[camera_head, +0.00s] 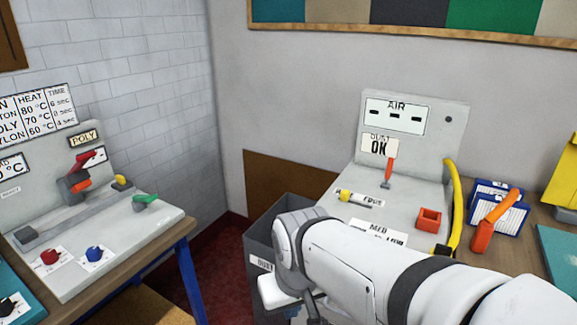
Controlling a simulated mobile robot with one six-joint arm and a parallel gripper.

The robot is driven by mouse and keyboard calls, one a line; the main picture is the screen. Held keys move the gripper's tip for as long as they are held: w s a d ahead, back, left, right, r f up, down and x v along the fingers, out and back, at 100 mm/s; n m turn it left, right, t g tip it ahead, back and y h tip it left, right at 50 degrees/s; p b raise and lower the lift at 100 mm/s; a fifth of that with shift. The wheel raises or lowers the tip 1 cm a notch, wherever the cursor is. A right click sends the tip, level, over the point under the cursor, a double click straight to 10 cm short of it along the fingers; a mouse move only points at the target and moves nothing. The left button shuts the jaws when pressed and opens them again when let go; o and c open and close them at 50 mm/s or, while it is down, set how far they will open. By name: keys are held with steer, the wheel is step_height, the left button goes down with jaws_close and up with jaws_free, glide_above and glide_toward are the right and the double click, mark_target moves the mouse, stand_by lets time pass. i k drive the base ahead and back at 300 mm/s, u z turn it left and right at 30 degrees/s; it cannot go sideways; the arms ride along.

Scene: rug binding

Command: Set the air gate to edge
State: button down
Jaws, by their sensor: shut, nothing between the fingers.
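A grey machine with an upright panel marked AIR (395,117) stands on the bench at centre right. A yellow-tipped pin or slider (352,196) lies on the deck beside a small label that is too small to read surely. I cannot tell which of these parts is the air gate. My gripper's fingers do not show.
A red square cup (429,219) and a yellow hose (457,200) are at the machine's right. An orange-handled tool (496,220) lies by blue-edged cards. A grey bin (262,238) stands left of the machine. Another machine with knobs (92,254) is at left, across a floor gap.

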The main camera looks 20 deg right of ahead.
mark_target(345, 194)
steer(key=z, duration=0.4)
steer(key=i, duration=0.75)
steer(key=z, duration=0.45)
steer(key=k, duration=0.95)
steer(key=z, duration=0.15)
steer(key=i, duration=0.95)
steer(key=u, duration=0.05)
